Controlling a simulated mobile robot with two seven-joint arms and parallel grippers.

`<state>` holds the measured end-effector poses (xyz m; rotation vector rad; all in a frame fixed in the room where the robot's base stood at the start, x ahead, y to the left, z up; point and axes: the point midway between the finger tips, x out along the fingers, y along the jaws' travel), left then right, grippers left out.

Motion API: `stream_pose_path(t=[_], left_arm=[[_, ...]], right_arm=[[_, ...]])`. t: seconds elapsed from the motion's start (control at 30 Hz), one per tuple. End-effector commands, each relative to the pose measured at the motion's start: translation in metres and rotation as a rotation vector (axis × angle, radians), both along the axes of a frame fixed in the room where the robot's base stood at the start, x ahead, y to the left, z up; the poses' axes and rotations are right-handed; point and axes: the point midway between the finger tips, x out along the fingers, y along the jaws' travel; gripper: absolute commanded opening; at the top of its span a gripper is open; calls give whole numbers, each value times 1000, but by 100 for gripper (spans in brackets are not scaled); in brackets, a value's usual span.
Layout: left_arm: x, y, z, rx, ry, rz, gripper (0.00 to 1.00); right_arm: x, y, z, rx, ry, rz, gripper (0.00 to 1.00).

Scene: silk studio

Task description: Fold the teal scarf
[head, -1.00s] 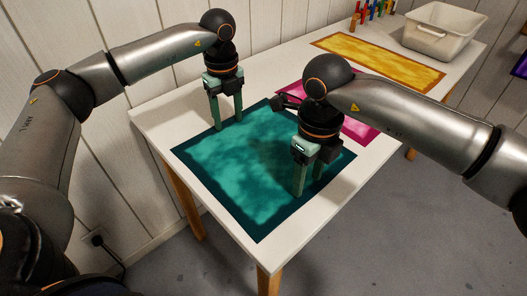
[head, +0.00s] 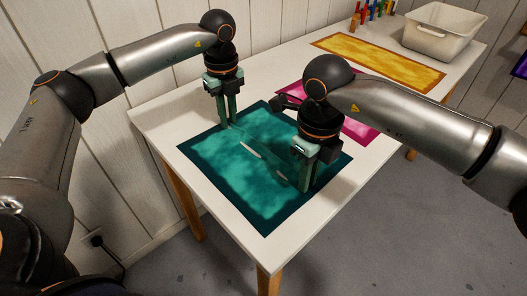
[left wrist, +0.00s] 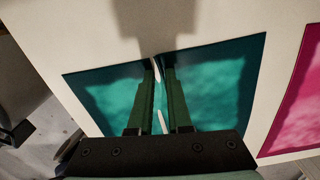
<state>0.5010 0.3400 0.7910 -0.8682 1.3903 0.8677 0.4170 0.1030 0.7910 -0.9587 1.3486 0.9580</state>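The teal scarf (head: 232,180) with its dark border lies on the white table (head: 165,112). A ridge runs across its middle between my two grippers, with pale slivers along it. My left gripper (head: 227,124) is at the far edge of the scarf, its fingers shut on the cloth. My right gripper (head: 307,188) is at the near right edge, also shut on the cloth. In the left wrist view, the left fingers (left wrist: 161,65) stand close together with the scarf (left wrist: 213,85) on both sides. The cloth between the fingertips is mostly hidden.
A magenta cloth (head: 358,129) lies just beyond the scarf, partly behind my right arm. Farther back are a yellow cloth (head: 382,60), a white bin (head: 440,40) and several coloured spools (head: 376,10). Bare table surrounds the scarf's left and near sides.

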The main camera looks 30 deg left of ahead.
Motion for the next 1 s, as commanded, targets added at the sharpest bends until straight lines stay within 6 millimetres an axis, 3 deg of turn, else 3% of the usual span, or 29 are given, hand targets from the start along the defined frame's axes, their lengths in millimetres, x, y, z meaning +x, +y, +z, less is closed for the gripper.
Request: stream_pose_path(t=[0.23, 1.0], left_arm=[[0, 0, -1, 1, 2, 0, 0], [0, 0, -1, 1, 2, 0, 0]], right_arm=[[0, 0, 0, -1, 0, 0, 0], [0, 0, 0, 0, 0, 0, 0]])
